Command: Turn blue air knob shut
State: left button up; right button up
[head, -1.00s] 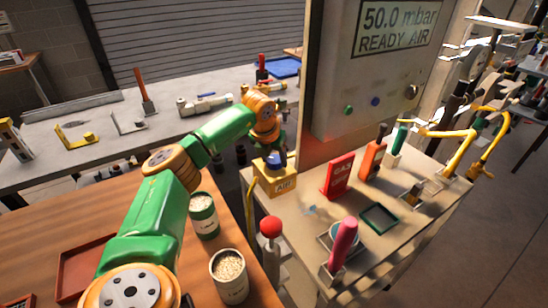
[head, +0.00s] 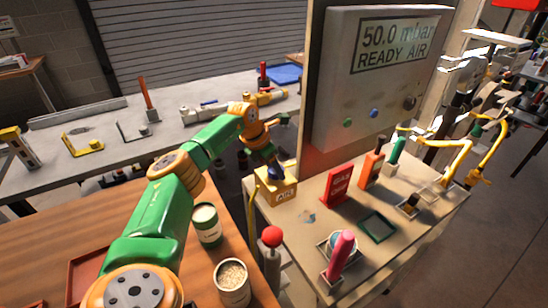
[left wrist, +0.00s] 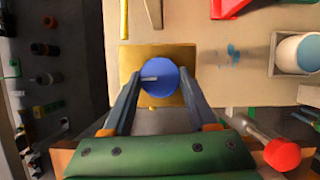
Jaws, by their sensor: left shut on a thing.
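The blue air knob (head: 275,174) sits on top of a yellow box labelled AIR (head: 285,191) at the near left corner of the bench. My left gripper (head: 273,163) reaches down onto the knob from above. In the left wrist view, the round blue knob (left wrist: 160,84) lies between the two dark fingers of my left gripper (left wrist: 160,88), which is shut on it. A pale mark on the knob points left in that view. The yellow box (left wrist: 128,62) shows behind it. My right gripper is not in view.
A panel display (head: 397,45) reads 50.0 mbar READY AIR. A red ball-topped lever (head: 272,236) stands close to the box. A red sign (head: 338,187), an orange bottle (head: 371,168) and a pink handle (head: 341,253) stand to the right. Two cans (head: 207,225) are on the wooden table.

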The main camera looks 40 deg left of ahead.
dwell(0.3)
pick_arm(q)
jog(key=o, duration=1.4)
jog(key=shift+w, duration=0.1)
jog(key=shift+c, duration=0.2)
jog(key=v, duration=0.7)
jog(key=shift+b, duration=0.45)
